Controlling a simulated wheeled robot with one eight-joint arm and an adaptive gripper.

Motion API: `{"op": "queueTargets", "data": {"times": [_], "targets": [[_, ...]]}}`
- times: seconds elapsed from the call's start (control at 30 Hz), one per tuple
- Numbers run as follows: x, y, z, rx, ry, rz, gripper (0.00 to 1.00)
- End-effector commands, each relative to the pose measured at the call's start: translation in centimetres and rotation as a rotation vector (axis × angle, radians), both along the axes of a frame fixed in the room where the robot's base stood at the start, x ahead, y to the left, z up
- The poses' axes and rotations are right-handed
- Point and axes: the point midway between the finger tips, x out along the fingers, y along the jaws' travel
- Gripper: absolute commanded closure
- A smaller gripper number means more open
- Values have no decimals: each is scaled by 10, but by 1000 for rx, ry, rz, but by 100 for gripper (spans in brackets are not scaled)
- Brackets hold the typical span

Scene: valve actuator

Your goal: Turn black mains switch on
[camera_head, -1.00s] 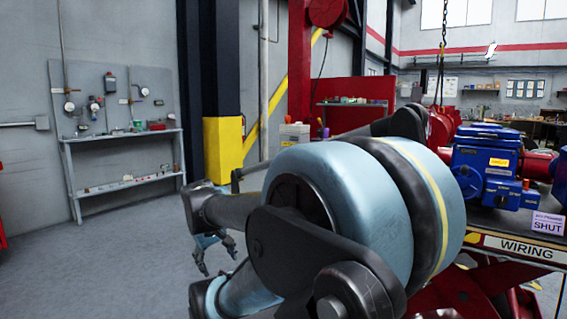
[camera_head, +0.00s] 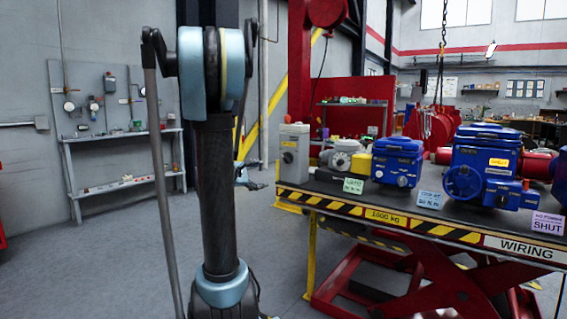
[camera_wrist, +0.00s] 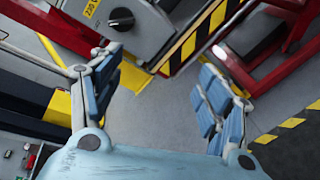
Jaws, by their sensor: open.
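A grey switch box (camera_head: 294,150) stands at the left end of the lift table in the head view, with a dark rotary knob (camera_head: 288,157) on its front. In the wrist view the box (camera_wrist: 152,30) is at the top, and its black knob (camera_wrist: 122,19) shows beside a yellow label. My gripper (camera_wrist: 160,62) is open and empty, its blue-padded fingers wide apart. The knob lies beyond the left finger, not between the fingers. In the head view my gripper (camera_head: 254,184) shows small and partly hidden behind my arm, left of the table and below the box.
The lift table has a striped edge (camera_head: 385,215) and carries blue actuators (camera_head: 397,162), a larger blue actuator (camera_head: 485,165) and small signs. A wall bench (camera_head: 120,145) stands at the left. The floor between is free.

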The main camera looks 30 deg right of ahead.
Motion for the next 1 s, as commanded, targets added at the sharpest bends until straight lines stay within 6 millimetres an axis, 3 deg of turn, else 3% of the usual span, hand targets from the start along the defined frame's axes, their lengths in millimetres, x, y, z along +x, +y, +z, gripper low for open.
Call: {"op": "queueTargets", "data": {"times": [0.1, 0.3, 0.63, 1.0], "targets": [[25, -21, 10, -130, 72, 21, 30], [51, -41, 20, -282, 164, 45, 30], [66, -60, 22, -337, 201, 51, 30], [89, -118, 23, -334, 200, 50, 30]]}}
